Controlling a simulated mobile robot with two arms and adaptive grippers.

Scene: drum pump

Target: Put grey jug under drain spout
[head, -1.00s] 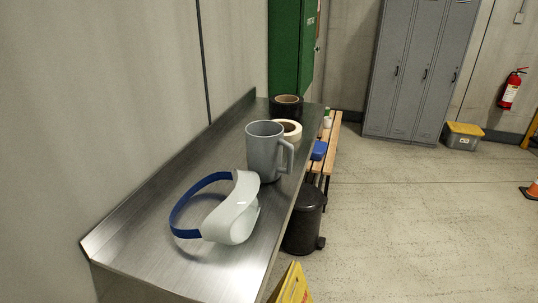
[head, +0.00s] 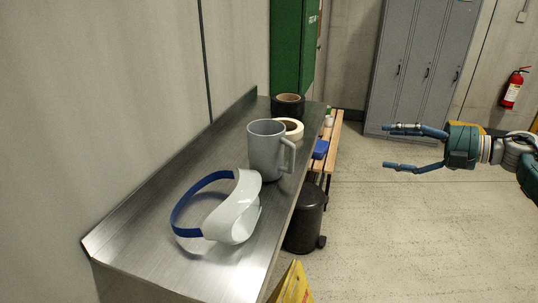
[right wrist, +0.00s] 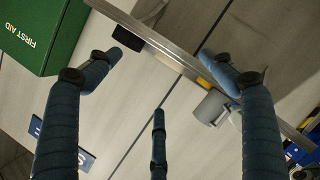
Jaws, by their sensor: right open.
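The grey jug (head: 266,150) stands upright on the steel bench (head: 140,254) in the head view, its handle facing right. My right gripper (head: 402,147) is open and empty in the air over the floor, well to the right of the jug, its fingers pointing left. In the right wrist view the jug (right wrist: 211,106) shows small between the middle and right fingers, apart from them. My left gripper is not in view. No drain spout can be made out.
A white face shield with a blue band (head: 235,212) lies in front of the jug. A white tape roll (head: 290,128) and a black tape roll (head: 287,104) are behind it. A black bin (head: 305,220) and a wooden bench (head: 333,136) stand right of the steel bench.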

